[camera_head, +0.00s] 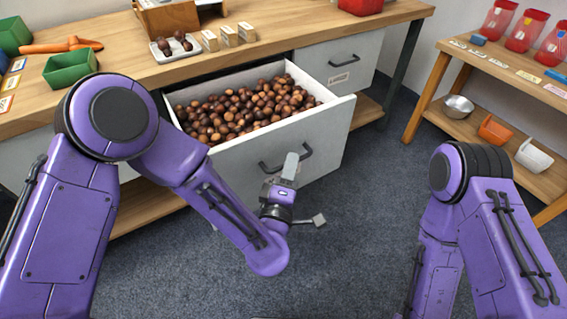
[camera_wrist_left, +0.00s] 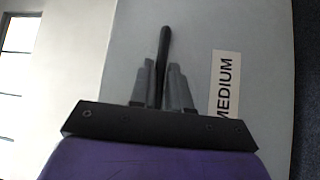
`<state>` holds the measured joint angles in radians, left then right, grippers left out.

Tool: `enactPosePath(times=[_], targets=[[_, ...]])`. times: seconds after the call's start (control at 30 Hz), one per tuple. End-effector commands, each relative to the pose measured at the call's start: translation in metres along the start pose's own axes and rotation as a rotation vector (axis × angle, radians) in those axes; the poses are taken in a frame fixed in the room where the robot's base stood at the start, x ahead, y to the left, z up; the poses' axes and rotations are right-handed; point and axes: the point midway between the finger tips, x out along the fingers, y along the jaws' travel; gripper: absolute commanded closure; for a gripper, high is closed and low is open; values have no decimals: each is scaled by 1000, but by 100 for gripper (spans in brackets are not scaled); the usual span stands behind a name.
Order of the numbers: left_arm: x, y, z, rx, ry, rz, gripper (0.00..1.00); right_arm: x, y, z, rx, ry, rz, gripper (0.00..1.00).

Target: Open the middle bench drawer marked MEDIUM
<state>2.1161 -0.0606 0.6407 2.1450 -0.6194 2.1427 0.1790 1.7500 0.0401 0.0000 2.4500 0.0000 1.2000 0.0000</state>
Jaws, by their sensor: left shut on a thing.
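The middle bench drawer (camera_head: 327,130) is pulled well out from the bench and is full of brown chestnuts (camera_head: 245,108). Its dark bar handle (camera_head: 300,160) is on the pale front. My left gripper (camera_head: 291,163) is at that handle. In the left wrist view, the two grey fingers of my left gripper (camera_wrist_left: 161,85) are closed around the dark handle (camera_wrist_left: 165,45), beside the label reading MEDIUM (camera_wrist_left: 225,82). My right arm shows at the right of the head view, but its gripper is out of sight.
A shut drawer (camera_head: 342,62) with its own handle is right of the open one. The bench top (camera_head: 280,37) holds green bins (camera_head: 70,67), a white tray (camera_head: 174,48) with chestnuts and small blocks. A side shelf (camera_head: 490,70) stands at right. Grey floor (camera_head: 350,230) is clear.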

Motion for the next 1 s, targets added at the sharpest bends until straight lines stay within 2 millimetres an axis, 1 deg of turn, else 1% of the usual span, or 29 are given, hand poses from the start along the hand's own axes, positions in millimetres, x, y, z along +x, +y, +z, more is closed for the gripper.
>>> enactPosePath(times=[0.37,0.4,0.43,0.67,0.77,0.87,1.0], targets=[[0,0,0,-1,5,-1,100,0,0,0,0,0,0,57],[0,0,0,-1,6,-1,70,0,0,0,0,0,0,57],[0,0,0,-1,5,-1,62,0,0,0,0,0,0,57],[0,0,0,-1,3,0,62,0,0,0,0,0,0,57],[-4,0,1,-1,1,0,62,2,0,1,0,0,0,57],[-19,-2,2,0,-3,0,62,7,-1,3,0,0,0,57],[-53,-4,3,2,-5,1,62,19,-2,8,0,0,0,57]])
